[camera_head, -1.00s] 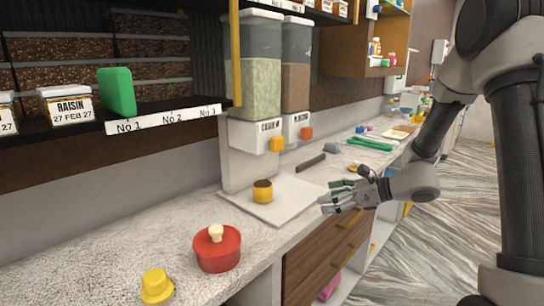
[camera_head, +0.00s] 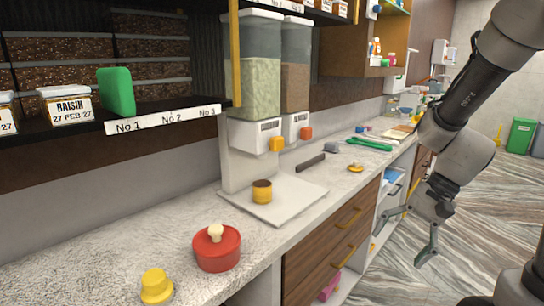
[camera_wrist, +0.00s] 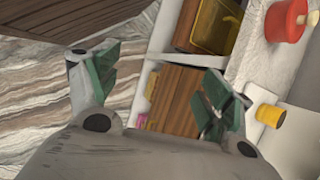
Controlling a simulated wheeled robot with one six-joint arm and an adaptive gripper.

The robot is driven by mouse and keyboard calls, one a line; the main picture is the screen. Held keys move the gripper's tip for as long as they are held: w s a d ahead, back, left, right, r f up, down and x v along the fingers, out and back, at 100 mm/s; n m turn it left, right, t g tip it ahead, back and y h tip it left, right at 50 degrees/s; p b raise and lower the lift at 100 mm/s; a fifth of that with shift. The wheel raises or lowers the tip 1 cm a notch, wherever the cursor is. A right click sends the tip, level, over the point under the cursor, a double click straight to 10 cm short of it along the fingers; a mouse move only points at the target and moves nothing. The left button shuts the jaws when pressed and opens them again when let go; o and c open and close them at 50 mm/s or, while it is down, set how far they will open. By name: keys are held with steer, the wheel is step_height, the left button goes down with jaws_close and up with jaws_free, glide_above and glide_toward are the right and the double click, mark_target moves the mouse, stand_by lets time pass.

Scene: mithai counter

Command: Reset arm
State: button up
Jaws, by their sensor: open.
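My gripper (camera_head: 410,236) hangs in the air in front of the counter, over the floor, at the right of the head view. Its fingers are spread wide and empty. In the wrist view the two green-padded fingers of my gripper (camera_wrist: 157,85) stand far apart, with the drawers and floor behind them.
The counter (camera_head: 110,245) holds a red lidded pot (camera_head: 217,252), a yellow cap-like piece (camera_head: 156,286) and a small yellow jar (camera_head: 262,194) on a white board (camera_head: 290,205) under the dispensers (camera_head: 254,80). Wooden drawers (camera_head: 325,235) face my gripper. The floor (camera_head: 400,275) is clear.

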steer(key=s+d+r+n+t+h, duration=0.2)
steer(key=s+d+r+n+h, duration=0.1)
steer(key=r, duration=0.3)
steer(key=s+d+r+n+t+h, duration=0.3)
steer(key=s+d+r+n, duration=0.1)
steer(key=r, duration=0.3)
steer(key=shift+s+d, duration=0.4)
steer(key=shift+d, duration=0.3)
